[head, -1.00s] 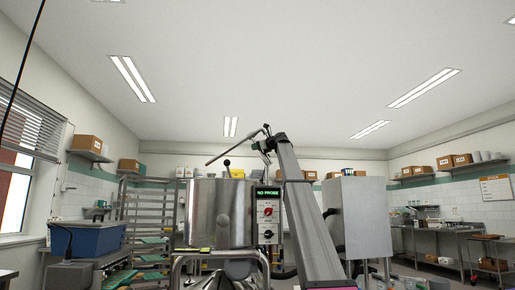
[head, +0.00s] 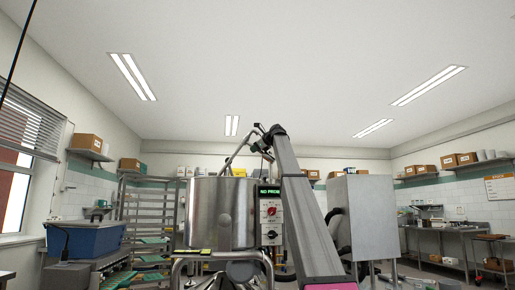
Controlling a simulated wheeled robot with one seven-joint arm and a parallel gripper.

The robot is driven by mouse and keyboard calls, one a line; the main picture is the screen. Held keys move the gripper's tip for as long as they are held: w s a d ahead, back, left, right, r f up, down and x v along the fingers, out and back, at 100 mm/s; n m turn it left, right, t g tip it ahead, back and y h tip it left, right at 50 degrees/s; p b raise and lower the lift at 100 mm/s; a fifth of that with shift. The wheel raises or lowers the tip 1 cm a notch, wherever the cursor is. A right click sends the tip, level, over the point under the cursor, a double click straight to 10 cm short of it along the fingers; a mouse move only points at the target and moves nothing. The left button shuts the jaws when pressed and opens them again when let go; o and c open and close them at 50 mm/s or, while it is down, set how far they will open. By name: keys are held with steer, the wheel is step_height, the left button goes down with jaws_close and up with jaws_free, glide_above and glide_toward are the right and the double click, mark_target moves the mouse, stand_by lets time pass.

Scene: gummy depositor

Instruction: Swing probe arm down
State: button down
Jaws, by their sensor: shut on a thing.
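The probe arm (head: 238,151) is a thin grey metal tube. It slopes steeply down to the left, and its lower end reaches the rim of the steel kettle (head: 222,215); whether the tip is inside I cannot tell. My gripper (head: 259,143) is small and dark at the end of my arm, at the upper end of the tube. It is shut on the probe arm; its fingers are hard to make out. The control box (head: 270,218) on the kettle's right has a green display (head: 269,191) reading "NO PROBE".
A blue bin (head: 87,239) stands at the left by a tray rack (head: 150,210). A steel cabinet (head: 361,225) stands right of my arm. Shelves with boxes and a steel worktable (head: 445,229) line the right side.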

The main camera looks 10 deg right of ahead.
step_height(320, 180, down, 6)
steer(key=a+n+g+h, duration=0.2)
steer(key=n+g+h, duration=0.1)
steer(key=h, duration=0.2)
steer(key=shift+w, duration=0.25)
steer(key=shift+f, duration=0.2)
steer(key=c, duration=1.1)
jaws_free()
steer(key=shift+o, duration=0.2)
steer(key=shift+r, duration=0.15)
steer(key=v, duration=1)
steer(key=shift+s+r, duration=0.2)
steer(key=shift+s, duration=0.1)
